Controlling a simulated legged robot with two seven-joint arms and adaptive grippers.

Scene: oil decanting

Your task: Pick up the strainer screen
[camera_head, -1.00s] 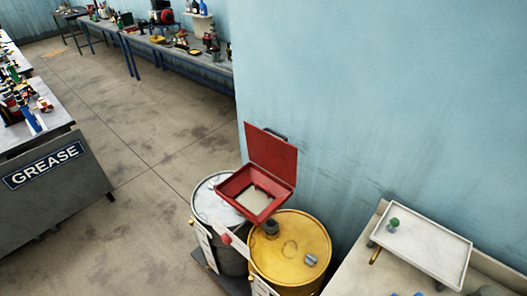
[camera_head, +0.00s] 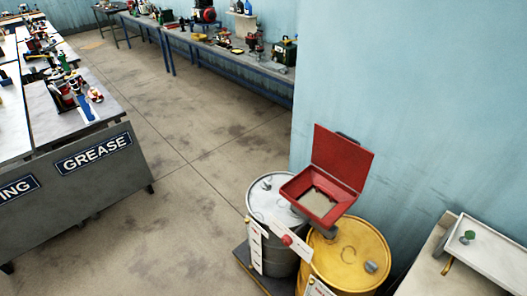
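A red square funnel (camera_head: 313,226) with its hinged lid (camera_head: 343,157) open stands over the drums. A pale beige patch, possibly the strainer screen (camera_head: 318,202), shows inside the funnel; I cannot tell for sure. The funnel sits above a yellow drum (camera_head: 352,250) and beside a grey-white drum (camera_head: 284,208). Neither of my grippers is in the head view.
A bench with a white tray (camera_head: 490,262) and a green-topped item stands at the lower right. A grey table with a GREASE sign (camera_head: 93,153) is at the left. A long workbench (camera_head: 232,62) runs along the back wall. The concrete floor (camera_head: 190,200) between is clear.

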